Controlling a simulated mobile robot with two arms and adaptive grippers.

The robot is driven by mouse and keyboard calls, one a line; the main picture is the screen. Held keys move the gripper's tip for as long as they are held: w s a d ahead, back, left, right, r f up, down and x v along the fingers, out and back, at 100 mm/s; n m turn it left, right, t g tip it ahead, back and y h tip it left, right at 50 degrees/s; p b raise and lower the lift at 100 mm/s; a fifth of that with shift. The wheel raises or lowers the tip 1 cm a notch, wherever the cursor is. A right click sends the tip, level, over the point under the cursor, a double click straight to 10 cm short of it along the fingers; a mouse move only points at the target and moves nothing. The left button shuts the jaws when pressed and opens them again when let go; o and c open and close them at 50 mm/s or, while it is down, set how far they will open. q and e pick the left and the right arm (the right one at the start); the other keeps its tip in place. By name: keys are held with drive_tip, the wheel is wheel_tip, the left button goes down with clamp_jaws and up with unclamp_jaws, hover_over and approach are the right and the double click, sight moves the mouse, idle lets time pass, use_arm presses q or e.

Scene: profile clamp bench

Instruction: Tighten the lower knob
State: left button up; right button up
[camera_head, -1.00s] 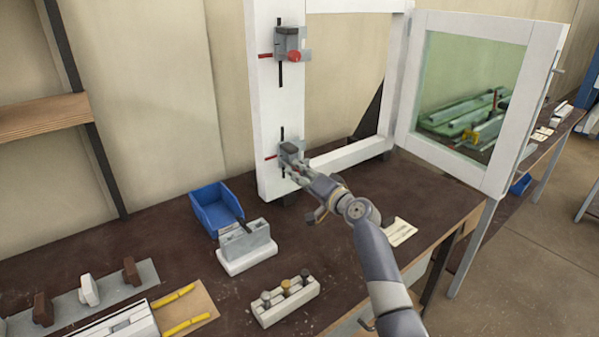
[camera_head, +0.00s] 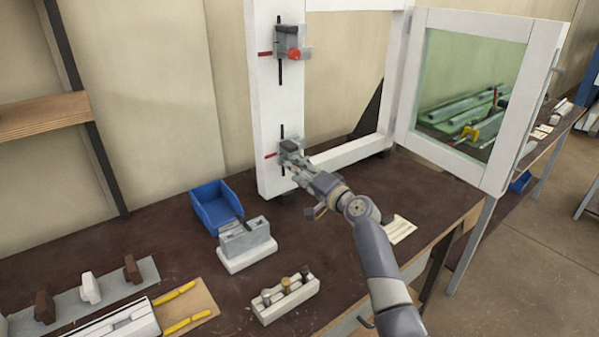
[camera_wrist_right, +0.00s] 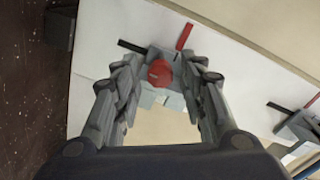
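The lower clamp (camera_head: 289,148) is a grey block on the white upright of the frame, with a black slot and a red strip beside it. Its red knob (camera_wrist_right: 160,73) faces the right wrist camera. My right gripper (camera_wrist_right: 166,66) is open, with one finger on each side of this knob and a gap visible on both sides. In the head view my right gripper (camera_head: 298,170) is at the lower clamp and hides the knob. The upper clamp (camera_head: 289,43) has its own red knob (camera_head: 292,54). My left gripper is out of view.
A hinged glass door (camera_head: 470,90) stands open at right. On the dark bench (camera_head: 150,262) are a blue bin (camera_head: 213,208), a grey block on a white base (camera_head: 246,245), and a white holder with several pegs (camera_head: 286,301).

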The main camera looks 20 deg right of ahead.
idle(0.3)
drive_tip(key=v, duration=1.2)
drive_tip(key=shift+s+f, duration=0.1)
drive_tip(key=shift+f, duration=0.05)
